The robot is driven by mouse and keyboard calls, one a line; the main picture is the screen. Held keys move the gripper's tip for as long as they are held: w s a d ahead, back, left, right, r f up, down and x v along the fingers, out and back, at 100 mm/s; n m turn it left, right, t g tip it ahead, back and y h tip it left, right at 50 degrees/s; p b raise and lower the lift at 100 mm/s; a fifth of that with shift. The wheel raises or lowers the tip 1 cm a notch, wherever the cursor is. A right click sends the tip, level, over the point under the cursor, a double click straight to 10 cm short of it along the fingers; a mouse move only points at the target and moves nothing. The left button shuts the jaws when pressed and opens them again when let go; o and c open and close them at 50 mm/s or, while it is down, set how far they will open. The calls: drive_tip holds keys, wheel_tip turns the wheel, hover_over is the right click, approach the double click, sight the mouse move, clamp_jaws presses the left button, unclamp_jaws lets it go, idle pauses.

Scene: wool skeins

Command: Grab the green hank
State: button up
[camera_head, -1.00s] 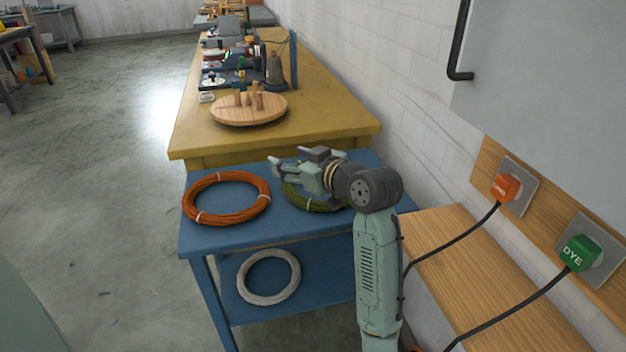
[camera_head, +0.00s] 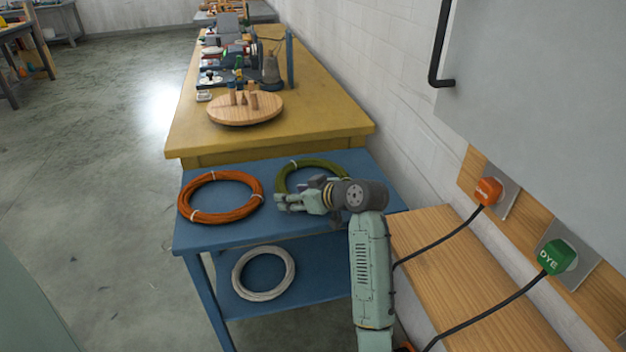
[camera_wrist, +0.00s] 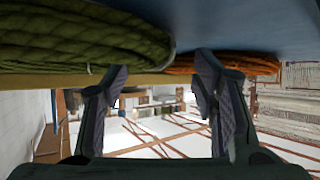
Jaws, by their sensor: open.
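The green hank (camera_head: 297,166) is a coiled ring on the right of the blue table's top in the head view. My gripper (camera_head: 281,203) is at its near-left side, with my wrist hiding the hank's near part. In the wrist view, which looks upside down, the green hank (camera_wrist: 75,42) is large at the upper left. My gripper (camera_wrist: 160,80) is open there, its two fingers apart with nothing between them. One fingertip is close to the green hank's edge; I cannot tell whether they touch.
An orange hank (camera_head: 250,204) lies left of my gripper and shows in the wrist view (camera_wrist: 225,65). A white hank (camera_head: 237,279) lies on the lower shelf. The blue table (camera_head: 215,238) adjoins a yellow bench (camera_head: 310,115) with a round wooden board. A wall stands right.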

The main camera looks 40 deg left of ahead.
drive_tip(key=shift+w+a+f, duration=0.1)
drive_tip(key=shift+a+f, duration=0.2)
drive_tip(key=shift+a, duration=0.25)
drive_tip(key=shift+c, duration=0.5)
clamp_jaws()
